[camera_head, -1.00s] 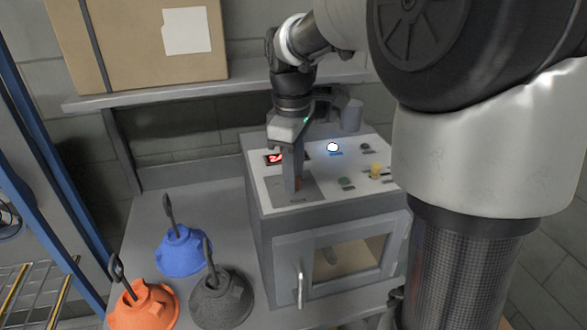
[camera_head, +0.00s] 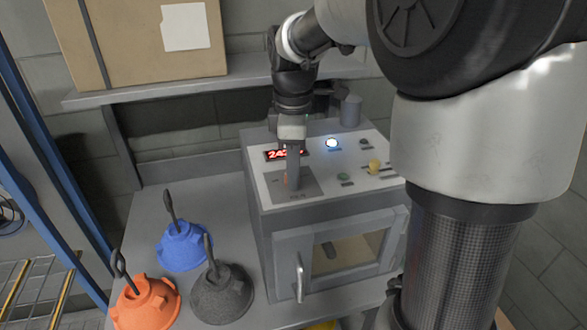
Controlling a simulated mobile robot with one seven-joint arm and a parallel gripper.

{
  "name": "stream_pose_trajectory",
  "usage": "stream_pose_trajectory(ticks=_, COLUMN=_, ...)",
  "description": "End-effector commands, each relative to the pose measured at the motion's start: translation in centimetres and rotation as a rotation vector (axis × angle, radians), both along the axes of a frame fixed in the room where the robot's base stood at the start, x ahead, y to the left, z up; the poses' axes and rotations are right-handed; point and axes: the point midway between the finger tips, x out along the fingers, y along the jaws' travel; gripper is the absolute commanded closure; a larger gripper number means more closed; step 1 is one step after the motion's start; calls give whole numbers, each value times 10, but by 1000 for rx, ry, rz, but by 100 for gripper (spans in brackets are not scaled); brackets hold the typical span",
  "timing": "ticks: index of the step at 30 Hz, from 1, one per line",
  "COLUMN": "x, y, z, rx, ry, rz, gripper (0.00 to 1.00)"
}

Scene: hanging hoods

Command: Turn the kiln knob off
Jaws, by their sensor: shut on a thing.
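The kiln (camera_head: 262,222) is a grey box with a sloped white control panel on top and a windowed door in front. My gripper (camera_head: 293,183) points down at the dark square plate (camera_head: 310,188) on the panel's left part. Its fingers are shut on the kiln knob, which they mostly hide; a small orange bit shows beside them. A red lit display (camera_head: 272,154) is just behind the fingers and partly covered by them.
The panel also bears a lit white button (camera_head: 331,143), a green button (camera_head: 343,177) and a yellow knob (camera_head: 375,167). Blue (camera_head: 182,247), orange (camera_head: 146,304) and dark grey (camera_head: 222,295) hoods stand on the bench left of the kiln. A cardboard box (camera_head: 130,50) sits on the shelf above.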

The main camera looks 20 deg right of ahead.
Motion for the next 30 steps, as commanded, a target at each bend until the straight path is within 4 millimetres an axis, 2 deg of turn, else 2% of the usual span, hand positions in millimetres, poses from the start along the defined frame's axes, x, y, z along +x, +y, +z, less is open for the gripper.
stream_pose_trajectory(ticks=2, x=0, y=0, z=-1, rx=-1, ry=1, rz=2, gripper=97)
stream_pose_trajectory(ticks=3, x=0, y=0, z=-1, rx=-1, ry=1, rz=2, gripper=68)
stream_pose_trajectory(ticks=5, x=0, y=0, z=0, rx=-1, ry=0, rz=1, gripper=57)
stream_pose_trajectory(ticks=6, x=0, y=0, z=0, rx=-1, ry=0, rz=1, gripper=56)
stream_pose_trajectory(ticks=17, x=0, y=0, z=5, rx=-1, ry=-2, rz=0, gripper=56)
stream_pose_trajectory(ticks=23, x=-1, y=1, z=40, rx=0, ry=-5, rz=0, gripper=56)
stream_pose_trajectory(ticks=30, x=-4, y=2, z=100, rx=-1, ry=-5, rz=1, gripper=56)
